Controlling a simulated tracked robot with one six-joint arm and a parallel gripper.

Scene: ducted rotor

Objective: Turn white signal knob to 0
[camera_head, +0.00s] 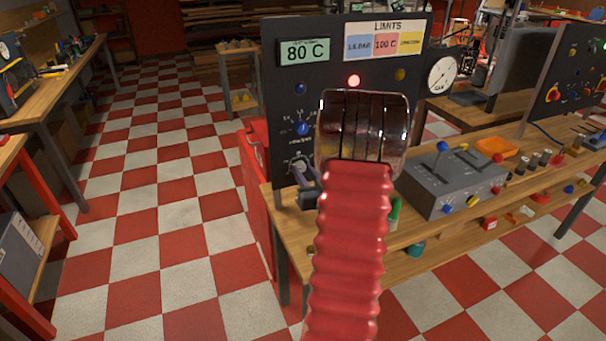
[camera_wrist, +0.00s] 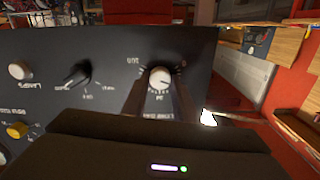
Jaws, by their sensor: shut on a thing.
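A round white knob (camera_wrist: 160,78) sits on the dark upright panel (camera_wrist: 112,50), ringed by scale marks too small to read for certain. In the wrist view its panel print is upside down. My gripper (camera_wrist: 159,84) is shut on this knob, one dark finger on each side. In the head view my gripper (camera_head: 301,174) is at the lower left of the panel (camera_head: 336,40), and the pale knob (camera_head: 298,165) shows partly behind the fingers. I cannot tell exactly where the knob points.
In the wrist view, a black pointer knob (camera_wrist: 78,76), another white knob (camera_wrist: 18,70) and a yellow knob (camera_wrist: 17,130) are on the same panel. In the head view, a blue knob (camera_head: 303,129) is above my gripper. A grey control box (camera_head: 450,182) stands right on the bench.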

